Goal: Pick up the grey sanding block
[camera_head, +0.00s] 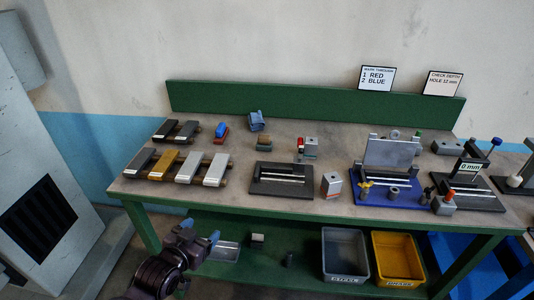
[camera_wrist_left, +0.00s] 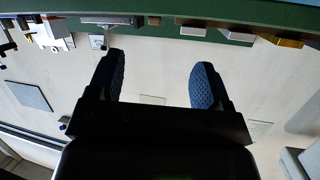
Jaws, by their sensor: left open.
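I cannot tell for sure which thing is the grey sanding block. A small upright grey block (camera_head: 331,184) with a reddish mark stands near the table's front edge, right of a dark slotted fixture (camera_head: 283,180). Another small grey block (camera_head: 310,147) stands behind it, beside a red-topped piece. My left gripper (camera_head: 201,230) is below and in front of the green table's front edge, well apart from both blocks. In the left wrist view its two blue textured fingers (camera_wrist_left: 157,84) are spread with nothing between them. My right gripper is not in view.
Grey and tan bars (camera_head: 163,165) lie at the table's left. A blue fixture (camera_head: 388,185) stands at the right. Grey (camera_head: 345,276) and yellow (camera_head: 398,277) bins stand low in front. The table edge (camera_head: 290,207) lies above my left gripper.

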